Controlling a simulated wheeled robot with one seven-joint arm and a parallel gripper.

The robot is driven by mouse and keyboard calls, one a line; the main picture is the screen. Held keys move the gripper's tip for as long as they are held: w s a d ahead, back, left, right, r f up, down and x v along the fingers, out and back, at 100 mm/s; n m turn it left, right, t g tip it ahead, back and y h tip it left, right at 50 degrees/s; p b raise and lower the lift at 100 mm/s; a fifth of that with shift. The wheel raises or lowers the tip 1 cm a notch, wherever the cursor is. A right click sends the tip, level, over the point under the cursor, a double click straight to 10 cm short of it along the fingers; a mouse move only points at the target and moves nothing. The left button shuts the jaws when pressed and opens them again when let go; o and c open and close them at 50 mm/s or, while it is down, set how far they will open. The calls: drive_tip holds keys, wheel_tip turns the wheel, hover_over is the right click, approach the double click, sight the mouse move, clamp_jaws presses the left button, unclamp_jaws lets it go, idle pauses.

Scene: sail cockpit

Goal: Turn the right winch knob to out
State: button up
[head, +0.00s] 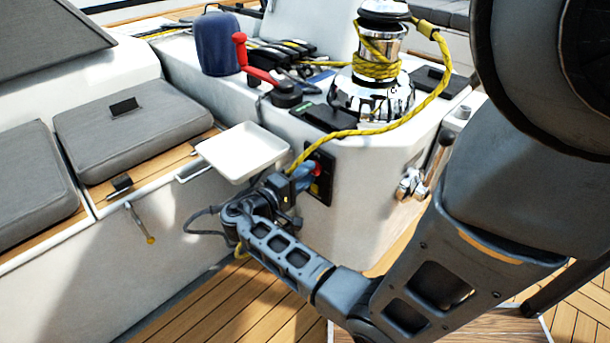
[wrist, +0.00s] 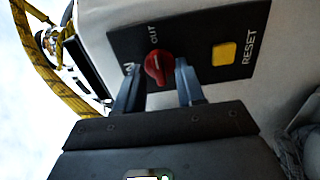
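The winch knob is a red knob (wrist: 159,68) on a black panel (wrist: 200,38) marked OUT, RESET and a partly covered label ending in N. In the wrist view, OUT is printed above the knob and the partial label is to its left. Which way the knob points is hard to tell. My gripper (wrist: 158,76) has one finger on each side of the knob, with a gap visible at the left finger. In the head view my gripper (head: 303,178) is at the panel (head: 327,165) on the white console side, with a bit of the red knob (head: 316,169) showing.
A yellow button (wrist: 223,54) lies right of the knob. Above the panel stands a chrome winch (head: 372,98) with yellow rope (head: 330,133) hanging down near my gripper. A white tray (head: 243,152) juts out just left. A red-handled crank (head: 258,73) lies on the console.

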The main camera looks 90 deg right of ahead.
drive_tip(key=shift+a, duration=0.1)
drive_tip(key=v, duration=0.7)
drive_tip(key=shift+w+a, duration=0.2)
drive_tip(key=shift+w, duration=0.05)
